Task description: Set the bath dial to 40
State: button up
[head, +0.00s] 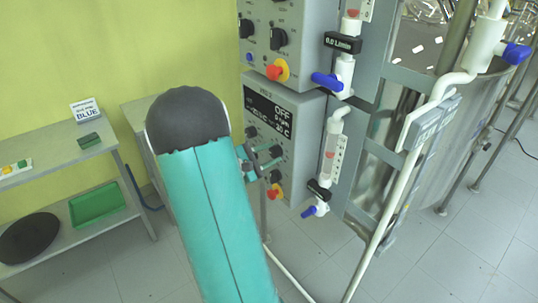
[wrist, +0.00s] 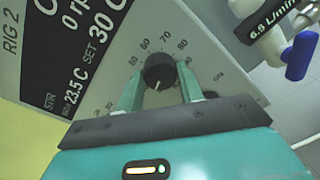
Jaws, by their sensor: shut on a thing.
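The bath dial is a dark round knob (wrist: 159,69) on the grey panel of RIG 2, with printed numbers around it, 50 to 90 readable along the top. In the wrist view my gripper (wrist: 159,84) has its two teal fingers on either side of the knob, shut on it. A pale mark on the knob points down in the picture. The black display (wrist: 75,50) reads SET 30 C and 23.5 C. In the head view the same display (head: 268,118) shows OFF, and my teal arm hides part of the panel; my gripper (head: 258,163) is at its lower dials.
Another knob (wrist: 242,108) sits right of the dial. A flowmeter with a blue valve (wrist: 299,55) stands further right. A second control box (head: 277,40) is above, and a shelf (head: 60,160) stands left.

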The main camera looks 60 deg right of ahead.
jog(key=m, duration=0.5)
jog(key=shift+m, duration=2.2)
jog(key=o, duration=1)
jog(key=shift+a, duration=0.1)
jog(key=v, duration=1.3)
jog(key=shift+a+r, duration=0.3)
jog(key=shift+a, duration=0.05)
